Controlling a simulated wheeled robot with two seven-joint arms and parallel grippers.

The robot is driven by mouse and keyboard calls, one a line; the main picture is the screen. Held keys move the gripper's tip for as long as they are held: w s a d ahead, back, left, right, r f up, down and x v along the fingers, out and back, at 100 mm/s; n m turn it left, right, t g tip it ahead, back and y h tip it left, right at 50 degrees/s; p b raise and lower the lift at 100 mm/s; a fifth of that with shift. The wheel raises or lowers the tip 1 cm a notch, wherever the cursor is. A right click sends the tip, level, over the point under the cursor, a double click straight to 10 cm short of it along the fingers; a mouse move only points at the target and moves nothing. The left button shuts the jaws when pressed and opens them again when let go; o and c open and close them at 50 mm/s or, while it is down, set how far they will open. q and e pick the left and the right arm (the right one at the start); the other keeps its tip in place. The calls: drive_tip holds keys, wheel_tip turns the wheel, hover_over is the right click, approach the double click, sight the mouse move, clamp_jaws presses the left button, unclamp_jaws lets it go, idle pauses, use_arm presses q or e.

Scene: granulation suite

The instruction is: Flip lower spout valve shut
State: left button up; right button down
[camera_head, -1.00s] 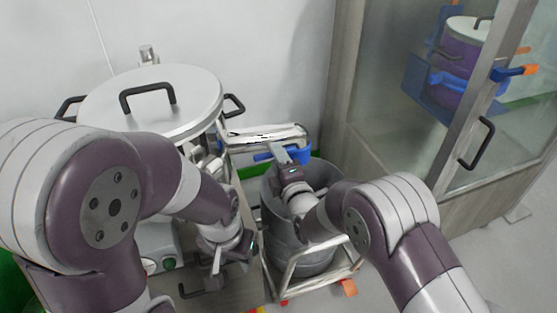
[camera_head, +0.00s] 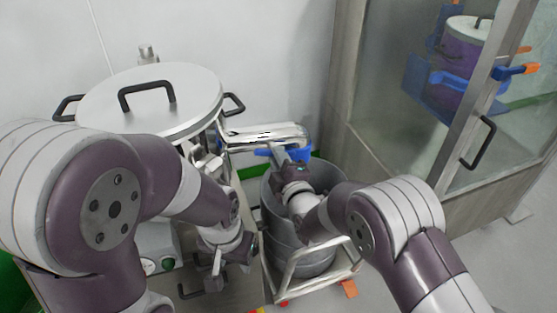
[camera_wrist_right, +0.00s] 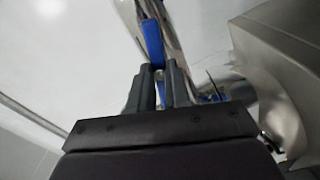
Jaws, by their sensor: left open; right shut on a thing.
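The metal discharge spout (camera_head: 262,137) runs out to the right from the lidded vessel, above a grey drum. A blue valve handle (camera_head: 262,152) shows just under the spout, partly hidden by my right gripper (camera_head: 280,155). My right gripper reaches up to it from below. In the right wrist view, the two fingers (camera_wrist_right: 160,85) are closed around the blue handle (camera_wrist_right: 152,42), part of which sticks out beyond the tips. My left gripper (camera_head: 213,277) is open and empty, pointing down beside the vessel's stand, well away from the spout.
The grey drum (camera_head: 312,260) stands in a pale metal cart frame (camera_head: 338,274) below my right arm. The vessel's lid (camera_head: 185,112) has black handles. A glass-panelled cabinet (camera_head: 400,150) with a black door handle stands at the right. Bare floor lies at the lower right.

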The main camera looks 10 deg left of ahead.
drive_tip(key=m+b, duration=0.2)
drive_tip(key=m, duration=1.1)
drive_tip(key=shift+f+m+b, duration=0.1)
drive_tip(key=shift+m+b, duration=0.2)
drive_tip(key=shift+m, duration=0.1)
idle(0.4)
drive_tip(key=c, duration=1.1)
unclamp_jaws()
drive_tip(key=shift+s, duration=0.1)
drive_tip(key=p+v, duration=0.2)
drive_tip(key=v, duration=1)
drive_tip(key=shift+s+d, duration=0.2)
drive_tip(key=shift+d, duration=0.05)
